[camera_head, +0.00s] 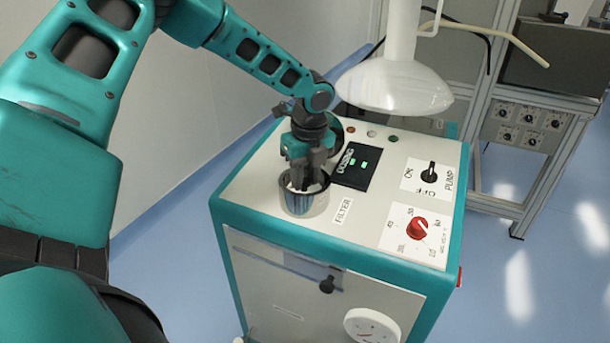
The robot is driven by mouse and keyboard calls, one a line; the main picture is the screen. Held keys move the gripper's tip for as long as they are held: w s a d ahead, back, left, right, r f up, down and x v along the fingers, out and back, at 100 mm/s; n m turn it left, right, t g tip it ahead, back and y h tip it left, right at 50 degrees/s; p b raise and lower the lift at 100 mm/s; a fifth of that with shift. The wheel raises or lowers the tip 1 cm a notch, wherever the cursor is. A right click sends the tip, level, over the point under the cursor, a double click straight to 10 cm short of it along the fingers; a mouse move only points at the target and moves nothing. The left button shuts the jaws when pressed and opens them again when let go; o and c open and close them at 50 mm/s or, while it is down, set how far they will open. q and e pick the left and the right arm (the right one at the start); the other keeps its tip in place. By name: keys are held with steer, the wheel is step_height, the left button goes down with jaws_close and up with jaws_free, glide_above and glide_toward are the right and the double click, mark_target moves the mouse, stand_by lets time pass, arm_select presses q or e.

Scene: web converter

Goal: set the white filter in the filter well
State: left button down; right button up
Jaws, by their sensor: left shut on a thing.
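The filter well (305,206) is a round metallic cup on the top panel of the teal and white cabinet, beside the FILTER label. My left gripper (305,184) points down into the mouth of the well, with its dark fingertips at about rim level. It is shut on the white filter (315,188), of which only a small pale part shows inside the rim. The fingers and the well wall hide the rest, so I cannot tell whether the filter touches the bottom. My right gripper is not in view.
The cabinet top (265,190) also carries a dosing display (355,165), a pump switch (429,173) and a red knob (417,228). A white lamp-like hood (395,88) hangs behind the well, close to my left arm. A grey frame stands at the back right.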

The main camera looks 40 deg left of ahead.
arm_select(q)
steer(key=c, duration=0.8)
jaws_free()
steer(key=r, duration=0.4)
steer(key=d+r, duration=0.1)
steer(key=r, duration=0.3)
steer(key=r+p, duration=0.1)
steer(key=r, duration=0.3)
steer(key=shift+s+d, duration=0.2)
